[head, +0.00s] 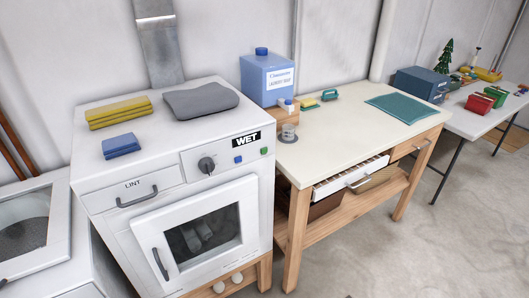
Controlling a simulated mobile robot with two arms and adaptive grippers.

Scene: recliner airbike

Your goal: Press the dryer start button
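The white dryer (130,224) stands at the left centre, with a "LINT" drawer (137,195) and a shut door with a dark window (203,233). Its control panel carries a dark round knob (206,165), a "WET" sign (246,140), a small blue button (238,160) and a small green button (264,150). Which button is the start button is not labelled legibly. Neither of my grippers shows in the head view.
Folded yellow cloths (118,111), blue cloths (121,145) and a grey cloth (201,100) lie on the dryer. Floor at right front is clear.

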